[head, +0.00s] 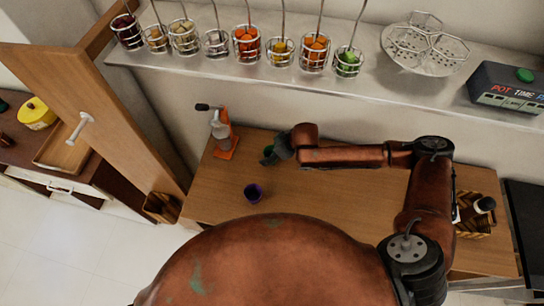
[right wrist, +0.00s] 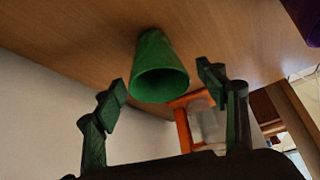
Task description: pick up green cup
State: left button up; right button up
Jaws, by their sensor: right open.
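A small green cup (right wrist: 158,65) stands on the wooden table (right wrist: 75,25) in the right wrist view, with its open rim toward the lower part of the picture. My right gripper (right wrist: 162,84) is open, with one finger to each side of the cup and visible gaps between. The fingers do not appear to touch it. In the head view my right gripper (head: 277,153) is over the left part of the table and largely hides the green cup (head: 267,156). My left gripper is not in view.
A purple cup (head: 253,193) stands nearer on the table. An orange and grey device (head: 223,134) stands close left of the green cup. A metal shelf (head: 380,88) with wire baskets runs above the back. A wicker basket (head: 476,222) is at the right.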

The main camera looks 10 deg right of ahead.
jog(key=c, duration=1.2)
jog(key=shift+c, duration=0.2)
